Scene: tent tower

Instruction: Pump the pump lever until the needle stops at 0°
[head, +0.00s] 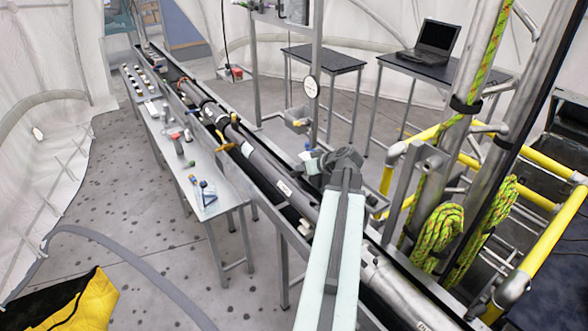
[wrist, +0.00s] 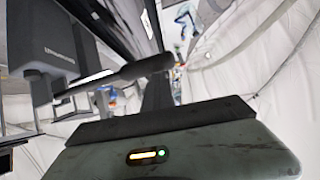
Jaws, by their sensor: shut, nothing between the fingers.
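A round white gauge (head: 312,87) hangs on the metal post above the trough. Its needle is too small to read. My gripper (head: 330,162) is at the far end of my pale arm, below and to the right of the gauge. In the wrist view a dark bar with a thick rounded end, seemingly the pump lever (wrist: 145,68), slants up to the right from a grey housing (wrist: 52,60). My gripper (wrist: 158,95) shows there as a dark shape just beneath the bar's end, shut and empty. I cannot tell whether they touch. My arm hides the lever in the head view.
A long trough with a dark pipe (head: 263,168) runs beneath my arm. A narrow bench (head: 205,165) with small parts stands left of it. Yellow rails (head: 400,150) and green rope coils (head: 440,235) stand close on the right. The floor at left is mostly clear.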

